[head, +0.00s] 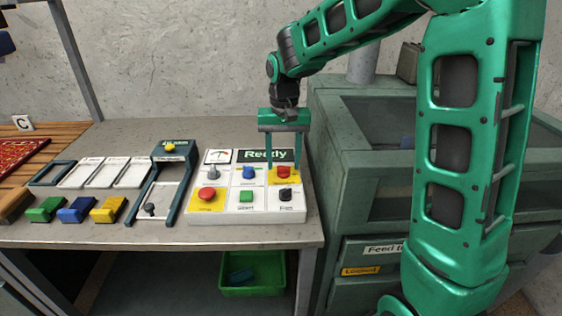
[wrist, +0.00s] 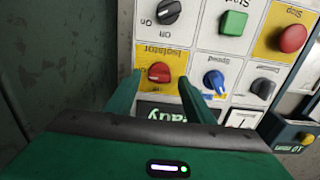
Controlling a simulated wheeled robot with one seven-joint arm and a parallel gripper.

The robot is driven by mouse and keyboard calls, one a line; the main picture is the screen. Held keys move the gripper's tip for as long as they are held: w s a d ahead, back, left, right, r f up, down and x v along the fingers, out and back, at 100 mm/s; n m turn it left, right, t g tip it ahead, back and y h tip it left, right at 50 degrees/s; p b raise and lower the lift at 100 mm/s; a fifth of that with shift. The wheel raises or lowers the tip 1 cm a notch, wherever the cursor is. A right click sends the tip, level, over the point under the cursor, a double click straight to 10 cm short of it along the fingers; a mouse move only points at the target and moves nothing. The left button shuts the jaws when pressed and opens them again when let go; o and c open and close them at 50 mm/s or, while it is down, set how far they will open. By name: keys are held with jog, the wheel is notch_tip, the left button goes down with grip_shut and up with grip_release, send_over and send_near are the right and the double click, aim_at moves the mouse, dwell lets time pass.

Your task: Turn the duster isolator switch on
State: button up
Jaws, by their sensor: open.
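The isolator switch is a red rotary knob on a yellow plate (head: 285,171) at the right of the white control panel (head: 222,211). In the wrist view the red knob (wrist: 160,73) shows upside down with "Isolator" printed beside it. Its grip bar looks roughly crosswise there; its setting is not readable. My gripper (head: 283,168) points down over this knob from above. Its two green fingers (wrist: 160,79) are open, one on either side of the knob. I cannot tell whether they touch it.
A black On/Off knob (wrist: 169,11), a green button (wrist: 233,22), a blue knob (wrist: 214,81) and a red stop button (wrist: 293,38) sit close by. The panel display reads "Ready" (head: 264,155). A grey-green cabinet (head: 335,150) stands right of the bench.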

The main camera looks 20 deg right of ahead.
aim_at(283, 166)
notch_tip(283, 166, up, 10)
dwell(0.4)
dwell(0.4)
